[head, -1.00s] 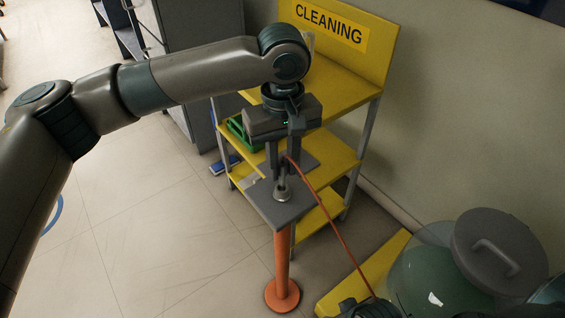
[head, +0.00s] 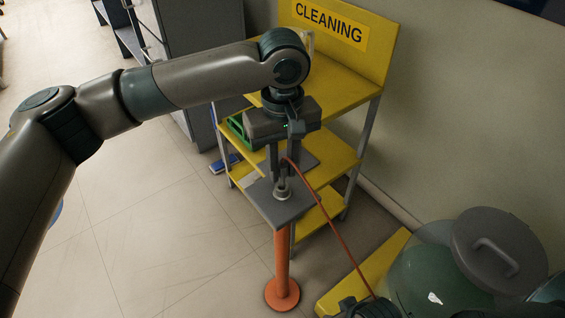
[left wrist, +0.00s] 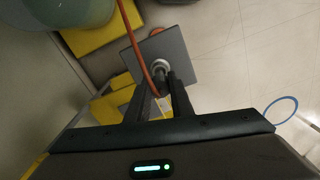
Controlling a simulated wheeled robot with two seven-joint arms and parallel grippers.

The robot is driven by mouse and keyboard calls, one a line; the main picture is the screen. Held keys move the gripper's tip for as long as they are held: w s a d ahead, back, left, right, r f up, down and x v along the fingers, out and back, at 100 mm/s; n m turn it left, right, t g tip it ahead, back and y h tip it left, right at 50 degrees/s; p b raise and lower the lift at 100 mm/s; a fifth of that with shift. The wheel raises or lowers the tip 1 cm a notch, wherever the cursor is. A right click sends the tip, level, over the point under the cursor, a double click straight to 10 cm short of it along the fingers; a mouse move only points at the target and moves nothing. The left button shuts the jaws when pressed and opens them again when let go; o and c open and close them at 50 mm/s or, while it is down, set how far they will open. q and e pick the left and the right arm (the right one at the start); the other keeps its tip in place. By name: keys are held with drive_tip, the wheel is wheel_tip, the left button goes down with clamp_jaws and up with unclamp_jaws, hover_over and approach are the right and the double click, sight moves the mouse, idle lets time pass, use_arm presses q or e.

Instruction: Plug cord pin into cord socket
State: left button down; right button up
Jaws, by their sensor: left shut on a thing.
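My left gripper (head: 282,180) points down over a square grey plate (head: 266,203) on an orange post (head: 281,258). It is shut on the end of the orange cord (head: 330,220), where the cord pin is mostly hidden between the fingers. A round, pale metal cord socket (head: 283,194) stands on the plate right below the fingertips. In the left wrist view the socket (left wrist: 160,67) shows as a light ring just beyond the fingertips (left wrist: 163,82). I cannot tell whether the pin touches the socket or is inside it. My right gripper is not clearly in view.
A yellow cleaning shelf (head: 335,88) stands close behind the plate. Floor at the left is clear.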

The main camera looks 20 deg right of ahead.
sight(283, 165)
use_arm(q)
drive_tip(key=shift+f, duration=1.2)
drive_tip(key=c, duration=1.5)
unclamp_jaws()
drive_tip(key=shift+r, duration=0.1)
wheel_tip(283, 165, up, 12)
drive_tip(key=shift+f, duration=0.1)
drive_tip(key=shift+s, duration=0.1)
